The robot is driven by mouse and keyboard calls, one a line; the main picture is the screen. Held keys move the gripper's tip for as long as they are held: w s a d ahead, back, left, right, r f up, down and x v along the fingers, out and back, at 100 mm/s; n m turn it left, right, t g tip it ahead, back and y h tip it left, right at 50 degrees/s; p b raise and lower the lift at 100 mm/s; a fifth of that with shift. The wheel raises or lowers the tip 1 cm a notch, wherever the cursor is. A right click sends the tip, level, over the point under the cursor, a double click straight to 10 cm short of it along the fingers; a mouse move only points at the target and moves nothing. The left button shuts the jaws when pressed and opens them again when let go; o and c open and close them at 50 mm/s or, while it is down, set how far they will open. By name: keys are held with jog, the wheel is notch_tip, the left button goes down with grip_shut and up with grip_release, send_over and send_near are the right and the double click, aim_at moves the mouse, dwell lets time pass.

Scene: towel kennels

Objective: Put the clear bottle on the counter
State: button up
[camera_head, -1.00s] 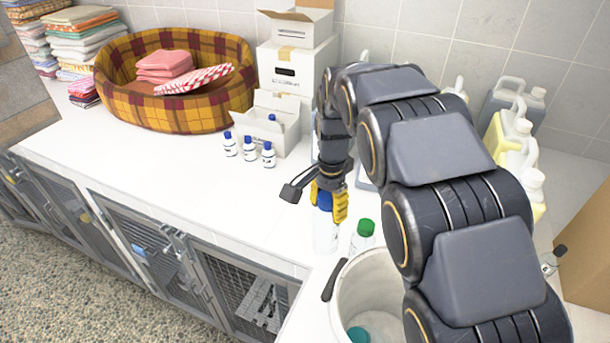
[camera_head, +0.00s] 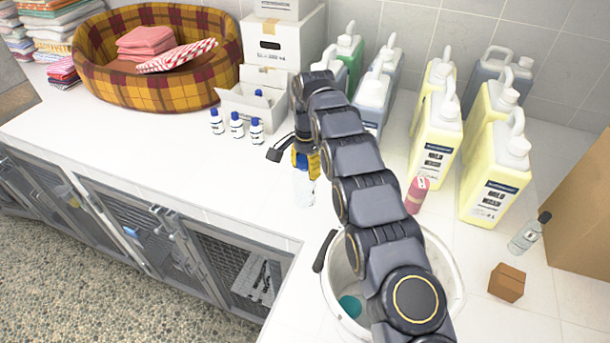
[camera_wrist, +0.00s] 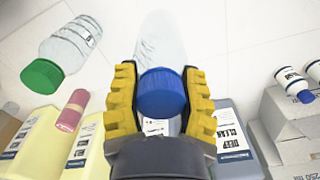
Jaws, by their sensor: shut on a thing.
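My gripper (camera_head: 305,163) is shut on the blue cap (camera_wrist: 162,92) of a clear bottle. The bottle's see-through body (camera_head: 304,191) hangs below the fingers in the head view, over the white counter (camera_head: 170,170), left of the bucket. I cannot tell whether its base touches the counter. In the wrist view, the yellow fingers grip both sides of the cap. A second clear bottle with a green cap (camera_wrist: 65,52) shows there; my arm hides it in the head view. Another clear bottle with a dark cap (camera_head: 528,235) stands at the right.
A white bucket (camera_head: 448,278) with something teal inside stands beneath my arm. A pink bottle (camera_head: 417,195), yellow jugs (camera_head: 438,140) and a small brown box (camera_head: 507,282) are at the right. Small blue-capped bottles (camera_head: 237,125) stand left.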

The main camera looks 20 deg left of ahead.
jog(key=shift+w+a+f, duration=0.2)
jog(key=shift+w+f, duration=0.05)
jog(key=shift+f, duration=0.1)
notch_tip(320, 180, down, 3)
jog(key=shift+f, duration=0.1)
jog(key=o, duration=0.9)
jog(key=shift+o, duration=0.2)
